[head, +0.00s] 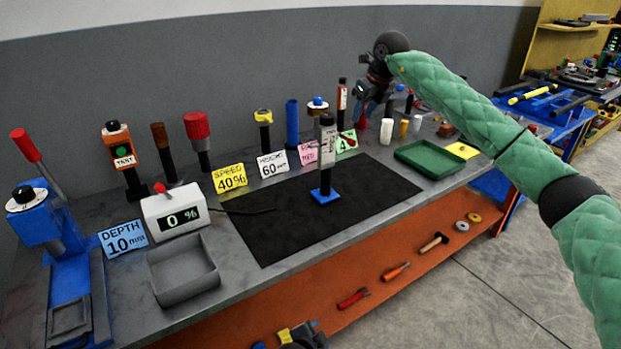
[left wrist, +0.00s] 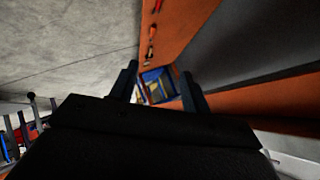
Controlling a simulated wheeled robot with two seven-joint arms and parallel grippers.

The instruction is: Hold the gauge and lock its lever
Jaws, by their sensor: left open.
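The gauge stands upright on the black mat (head: 270,222). It has a blue square base (head: 325,195), a dark stem and a grey upper body (head: 326,143). A small red part shows right of its upper body, but I cannot tell whether it is the lever. My right gripper (head: 362,104) is behind and to the right of the gauge, near the back of the bench and apart from it; its jaws are unclear. My left gripper (left wrist: 158,80) is open and empty in the left wrist view, below the bench top, away from the gauge.
A grey tray (head: 183,288), a display box (head: 172,222) reading 0 % and a blue press (head: 68,250) stand left. Several upright tools line the back behind cards. A green tray (head: 430,176) lies right. The mat around the gauge is mostly clear. An orange shelf (head: 330,290) holds tools below.

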